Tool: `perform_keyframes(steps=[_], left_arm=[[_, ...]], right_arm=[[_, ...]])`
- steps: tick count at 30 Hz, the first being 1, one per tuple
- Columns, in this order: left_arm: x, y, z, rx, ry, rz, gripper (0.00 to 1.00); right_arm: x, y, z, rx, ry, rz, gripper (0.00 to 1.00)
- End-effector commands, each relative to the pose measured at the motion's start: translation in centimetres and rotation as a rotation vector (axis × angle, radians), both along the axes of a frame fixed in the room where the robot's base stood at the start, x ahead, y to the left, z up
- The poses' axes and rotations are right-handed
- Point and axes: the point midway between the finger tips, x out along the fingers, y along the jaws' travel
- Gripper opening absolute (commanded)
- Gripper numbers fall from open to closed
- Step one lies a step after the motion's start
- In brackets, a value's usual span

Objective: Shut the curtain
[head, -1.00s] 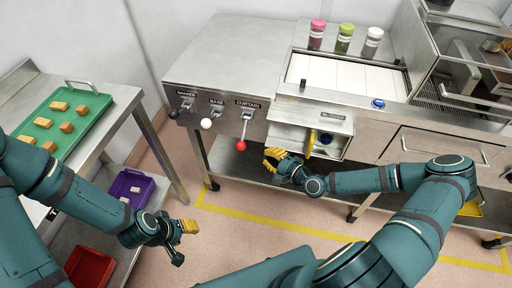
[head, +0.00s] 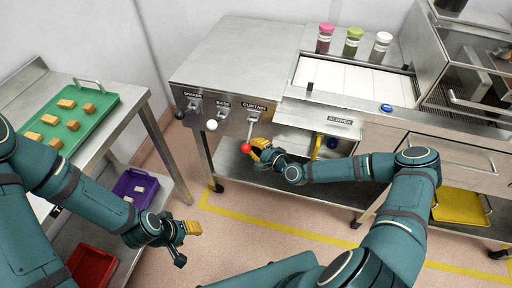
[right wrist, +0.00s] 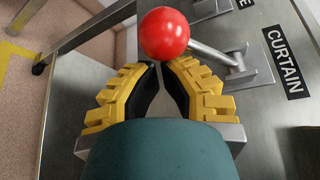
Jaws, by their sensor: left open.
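The curtain lever's red ball (head: 246,148) hangs low on its rod, below the CURTAIN label (head: 254,106) on the machine's front panel. My right gripper (head: 257,147) is right beside the ball, on its right in the head view. In the right wrist view the red ball (right wrist: 164,34) sits just beyond my right fingertips (right wrist: 160,66). The tips are drawn together with nothing between them; whether they touch the ball I cannot tell. My left gripper (head: 184,240) is open and empty, low in front of the side table.
The shaker lever's black knob (head: 180,115) and the base lever's white ball (head: 211,125) are to the left of the curtain lever. The blower box (head: 345,130) juts out to the right. A green tray (head: 98,118) with several tan blocks lies on the side table.

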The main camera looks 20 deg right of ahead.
Motion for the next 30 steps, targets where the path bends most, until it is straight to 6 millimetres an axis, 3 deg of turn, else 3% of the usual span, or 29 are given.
perform_keyframes(steps=[30], left_arm=[[-0.2,0.0,1.3,-0.001,0.006,-0.001,0.47]], right_arm=[[-1.0,0.6,1.4,0.101,0.15,0.0,0.0]])
